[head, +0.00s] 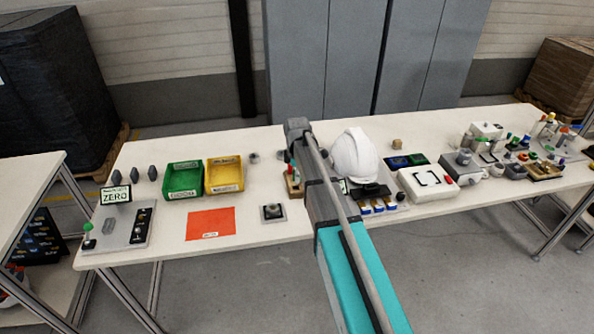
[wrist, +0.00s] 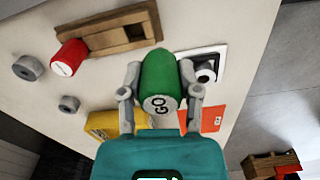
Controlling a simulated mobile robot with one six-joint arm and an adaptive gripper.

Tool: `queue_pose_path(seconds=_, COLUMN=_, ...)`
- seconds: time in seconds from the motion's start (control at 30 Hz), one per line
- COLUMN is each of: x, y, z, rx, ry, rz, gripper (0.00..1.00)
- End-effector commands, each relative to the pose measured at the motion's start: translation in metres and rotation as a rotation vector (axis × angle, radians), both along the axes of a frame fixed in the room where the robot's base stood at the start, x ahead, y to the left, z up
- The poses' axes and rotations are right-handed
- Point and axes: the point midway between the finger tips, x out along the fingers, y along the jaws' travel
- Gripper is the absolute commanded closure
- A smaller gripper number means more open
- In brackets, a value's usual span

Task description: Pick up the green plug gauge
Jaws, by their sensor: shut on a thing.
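The green plug gauge (wrist: 160,75) is in the wrist view, with its end marked GO facing the camera. My gripper (wrist: 159,72) is shut on it, one finger on each side. Beyond it is a wooden holder (wrist: 104,38) with a slot. The gauge overlaps the holder's end, and I cannot tell whether they touch.
Grey rings (wrist: 28,68) lie left of the holder. A square block with a black round part (wrist: 206,68) is close on the right. Green (head: 183,179) and yellow (head: 224,175) bins, an orange mat (head: 210,224) and a white helmet (head: 355,155) are on the table.

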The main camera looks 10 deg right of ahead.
Motion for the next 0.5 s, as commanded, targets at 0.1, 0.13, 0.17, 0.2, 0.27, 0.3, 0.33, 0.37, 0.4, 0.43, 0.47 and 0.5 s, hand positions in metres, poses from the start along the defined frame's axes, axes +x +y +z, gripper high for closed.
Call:
queue_pose_path(seconds=0.1, x=-0.015, y=0.001, z=0.021, rx=0.0, ry=0.0, rz=0.0, gripper=0.9)
queue_pose_path(seconds=0.13, x=-0.018, y=0.001, z=0.025, rx=0.0, ry=0.0, rz=0.0, gripper=0.9)
queue_pose_path(seconds=0.17, x=-0.021, y=0.002, z=0.028, rx=0.0, ry=0.0, rz=0.0, gripper=0.9)
queue_pose_path(seconds=0.2, x=-0.034, y=0.003, z=0.031, rx=0.0, ry=0.0, rz=0.0, gripper=0.9)
queue_pose_path(seconds=0.27, x=-0.047, y=0.003, z=0.036, rx=0.0, ry=0.0, rz=0.001, gripper=0.9)
queue_pose_path(seconds=0.3, x=-0.055, y=0.004, z=0.039, rx=0.0, ry=0.0, rz=0.001, gripper=0.9)
queue_pose_path(seconds=0.33, x=-0.06, y=0.005, z=0.041, rx=0.0, ry=0.0, rz=0.001, gripper=0.9)
queue_pose_path(seconds=0.37, x=-0.065, y=0.005, z=0.043, rx=0.0, ry=0.0, rz=0.001, gripper=0.9)
queue_pose_path(seconds=0.4, x=-0.072, y=0.006, z=0.046, rx=0.0, ry=0.0, rz=0.001, gripper=0.9)
queue_pose_path(seconds=0.43, x=-0.076, y=0.006, z=0.048, rx=0.0, ry=0.0, rz=0.001, gripper=0.9)
queue_pose_path(seconds=0.47, x=-0.08, y=0.006, z=0.05, rx=0.0, ry=0.0, rz=0.001, gripper=0.9)
queue_pose_path(seconds=0.5, x=-0.085, y=0.007, z=0.052, rx=0.0, ry=0.0, rz=0.001, gripper=0.9)
